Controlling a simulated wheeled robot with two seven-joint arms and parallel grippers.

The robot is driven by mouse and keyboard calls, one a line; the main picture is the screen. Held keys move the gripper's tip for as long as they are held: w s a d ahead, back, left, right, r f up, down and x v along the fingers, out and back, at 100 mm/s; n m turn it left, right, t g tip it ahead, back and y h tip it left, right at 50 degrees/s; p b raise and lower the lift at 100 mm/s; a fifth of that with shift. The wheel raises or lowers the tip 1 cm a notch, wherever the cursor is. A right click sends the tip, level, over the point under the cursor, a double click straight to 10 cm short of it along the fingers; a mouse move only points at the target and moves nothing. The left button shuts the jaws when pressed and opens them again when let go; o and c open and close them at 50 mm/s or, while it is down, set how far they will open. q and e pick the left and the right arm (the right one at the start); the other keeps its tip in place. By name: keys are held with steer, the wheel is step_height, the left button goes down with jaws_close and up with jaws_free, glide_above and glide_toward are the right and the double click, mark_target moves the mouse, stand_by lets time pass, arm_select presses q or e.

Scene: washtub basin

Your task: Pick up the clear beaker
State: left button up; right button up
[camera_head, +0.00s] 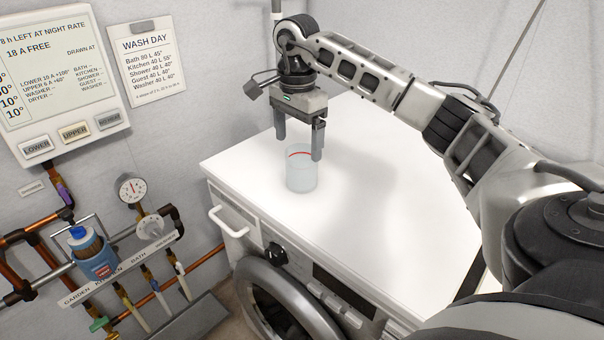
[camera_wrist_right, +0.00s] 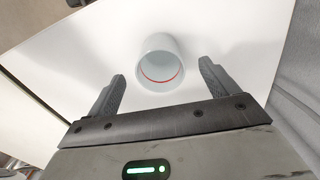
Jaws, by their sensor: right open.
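In the right wrist view the beaker (camera_wrist_right: 160,62) lies ahead of the gap between the open fingers (camera_wrist_right: 163,80), and no contact shows. My left gripper is not in view.
The white machine top (camera_head: 385,215) is otherwise largely clear. A wall panel (camera_head: 60,80), a wash-day notice (camera_head: 148,62), pipes, a gauge (camera_head: 131,188) and a blue bottle (camera_head: 92,255) are at the left. A handle (camera_head: 228,222) sticks out from the machine's front.

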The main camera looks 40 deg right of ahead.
mark_target(302, 172)
step_height(302, 172, down, 4)
steer(key=shift+r, duration=0.2)
steer(key=shift+s+d+f+p, duration=0.1)
steer(key=shift+d+f+p, duration=0.15)
steer(key=shift+f, duration=1.15)
steer(key=shift+d+f+p, duration=0.2)
steer(key=shift+f, duration=1.15)
steer(key=shift+c, duration=0.4)
steer(key=c, duration=0.9)
